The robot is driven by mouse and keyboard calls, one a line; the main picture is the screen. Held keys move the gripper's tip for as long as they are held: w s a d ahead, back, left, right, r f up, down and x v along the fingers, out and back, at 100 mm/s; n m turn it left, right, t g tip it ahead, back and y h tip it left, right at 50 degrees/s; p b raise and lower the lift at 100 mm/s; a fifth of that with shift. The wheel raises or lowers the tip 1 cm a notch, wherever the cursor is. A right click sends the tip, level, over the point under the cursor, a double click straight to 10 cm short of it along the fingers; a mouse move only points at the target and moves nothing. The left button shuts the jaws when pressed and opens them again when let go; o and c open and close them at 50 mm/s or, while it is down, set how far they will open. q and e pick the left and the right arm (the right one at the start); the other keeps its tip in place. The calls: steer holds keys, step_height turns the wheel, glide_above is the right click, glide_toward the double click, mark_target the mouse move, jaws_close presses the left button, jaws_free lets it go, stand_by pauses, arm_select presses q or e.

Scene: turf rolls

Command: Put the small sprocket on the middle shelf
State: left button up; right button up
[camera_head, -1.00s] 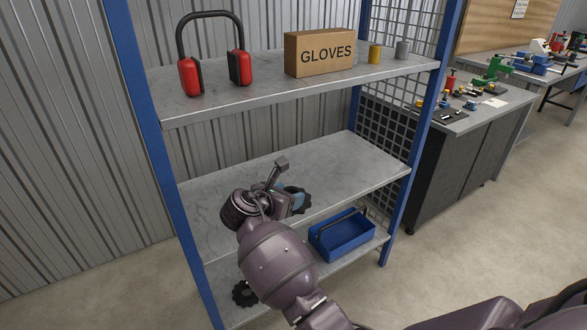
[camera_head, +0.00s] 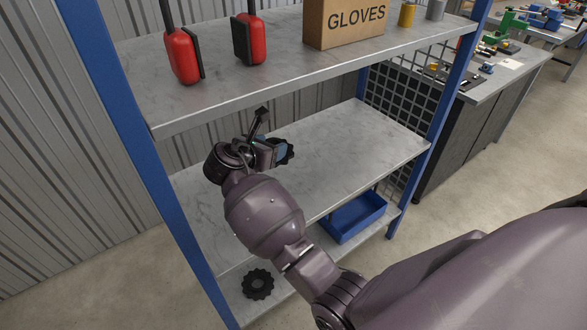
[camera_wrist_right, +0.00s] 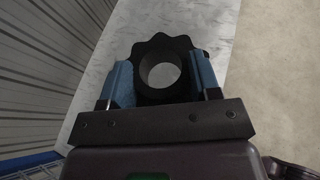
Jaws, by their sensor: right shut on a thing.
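My right gripper (camera_head: 272,151) reaches over the left part of the middle shelf (camera_head: 365,140). It is shut on a small black sprocket (camera_head: 288,152), which is partly hidden behind the gripper in the head view. In the right wrist view the sprocket (camera_wrist_right: 157,47) sits between the two blue fingers (camera_wrist_right: 163,85), its round hole facing the camera and the pale shelf surface behind it. I cannot tell whether the sprocket touches the shelf. Another black sprocket (camera_head: 257,284) lies on the bottom shelf at the left. My left gripper is not in view.
The middle shelf is otherwise bare, with free room to the right. Blue posts (camera_head: 115,130) flank the shelves. A blue tray (camera_head: 358,222) stands on the bottom shelf.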

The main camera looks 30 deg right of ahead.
step_height(320, 180, down, 19)
steer(key=b, duration=0.5)
steer(key=shift+s, duration=0.1)
steer(key=shift+f+b, duration=0.3)
steer(key=shift+r, duration=0.15)
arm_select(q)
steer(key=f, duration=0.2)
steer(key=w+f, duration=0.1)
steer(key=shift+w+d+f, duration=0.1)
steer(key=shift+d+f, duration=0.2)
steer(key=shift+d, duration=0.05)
arm_select(e)
steer(key=o, duration=0.8)
steer(key=shift+f, duration=0.2)
steer(key=shift+c, duration=0.2)
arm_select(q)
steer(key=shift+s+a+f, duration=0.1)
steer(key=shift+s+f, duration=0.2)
arm_select(e)
steer(key=o, duration=0.4)
steer(key=shift+o, duration=0.2)
steer(key=shift+r, duration=0.1)
